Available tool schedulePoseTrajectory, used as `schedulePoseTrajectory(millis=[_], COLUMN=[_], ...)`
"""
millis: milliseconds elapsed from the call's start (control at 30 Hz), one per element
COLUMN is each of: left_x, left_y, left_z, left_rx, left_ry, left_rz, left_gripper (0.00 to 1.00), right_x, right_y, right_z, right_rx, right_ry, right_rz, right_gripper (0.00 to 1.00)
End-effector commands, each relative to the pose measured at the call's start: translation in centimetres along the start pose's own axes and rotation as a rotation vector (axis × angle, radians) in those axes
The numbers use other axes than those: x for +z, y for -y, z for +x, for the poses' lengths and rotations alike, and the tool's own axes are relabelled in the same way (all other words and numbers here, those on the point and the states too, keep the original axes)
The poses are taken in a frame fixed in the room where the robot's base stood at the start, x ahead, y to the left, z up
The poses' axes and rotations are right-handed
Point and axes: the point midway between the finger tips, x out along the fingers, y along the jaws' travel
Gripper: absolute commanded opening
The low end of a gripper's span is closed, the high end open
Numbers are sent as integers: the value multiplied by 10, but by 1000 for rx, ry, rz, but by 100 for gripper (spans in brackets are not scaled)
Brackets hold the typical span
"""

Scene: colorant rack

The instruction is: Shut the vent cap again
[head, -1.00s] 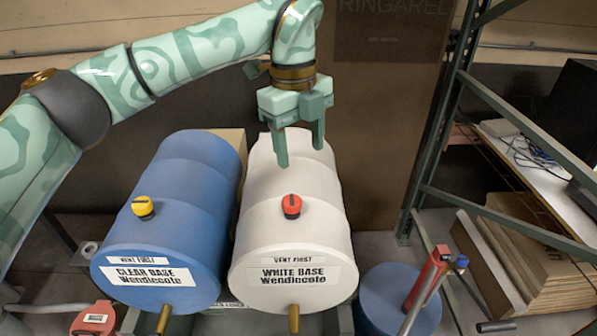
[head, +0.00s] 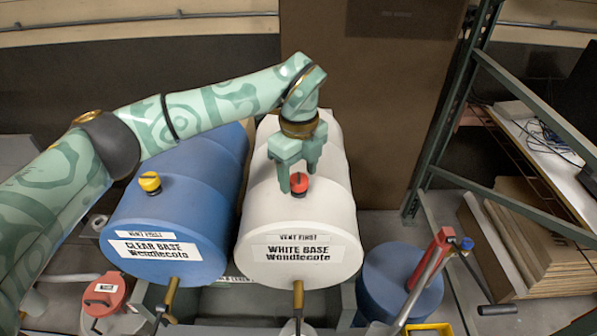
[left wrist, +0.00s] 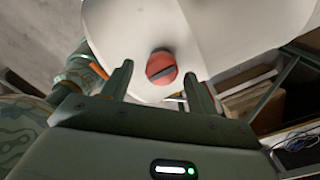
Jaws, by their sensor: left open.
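The white drum labelled "WHITE BASE" (head: 300,222) lies on its side and carries a red vent cap (head: 299,184) on its upper front. My left gripper (head: 298,180) is open above the white drum, close behind the cap. In the left wrist view the two fingers (left wrist: 158,80) stand apart, one to each side of the cap, and do not appear to touch it. The blue drum labelled "CLEAR BASE" (head: 160,220) beside it carries a yellow cap (head: 150,182). My right gripper is not in view.
Brass taps stick out below the white drum (head: 298,294) and the blue drum (head: 170,293). A blue barrel (head: 400,285) with a red-handled pump (head: 430,260) stands at right. A green metal rack (head: 440,130) rises behind it. A red-lidded can (head: 105,292) stands at lower left.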

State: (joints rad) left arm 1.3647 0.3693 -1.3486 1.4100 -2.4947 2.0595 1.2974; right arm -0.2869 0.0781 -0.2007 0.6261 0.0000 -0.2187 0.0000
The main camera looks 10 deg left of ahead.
Motion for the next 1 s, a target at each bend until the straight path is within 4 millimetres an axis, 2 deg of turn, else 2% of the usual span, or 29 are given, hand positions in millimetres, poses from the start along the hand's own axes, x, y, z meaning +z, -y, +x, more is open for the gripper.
schedulePoseTrajectory(millis=[200, 367, 500, 533, 767, 1000], left_x=[0, 0, 0, 0, 0, 1], left_y=[0, 0, 0, 0, 0, 0], left_z=[8, 7, 7, 7, 7, 6], left_rx=[-1, -1, -1, -1, -1, -1], left_ry=[1, 1, 1, 1, 0, 1], left_rz=[0, 0, 0, 0, 8, 87], left_gripper=[59, 59, 20, 14, 14, 14], right_x=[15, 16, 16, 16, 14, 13], right_y=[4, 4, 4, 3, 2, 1], right_z=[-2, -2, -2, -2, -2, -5], right_rx=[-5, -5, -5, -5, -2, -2], right_ry=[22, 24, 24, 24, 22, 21], right_rz=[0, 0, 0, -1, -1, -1], right_gripper=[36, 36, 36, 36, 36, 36])
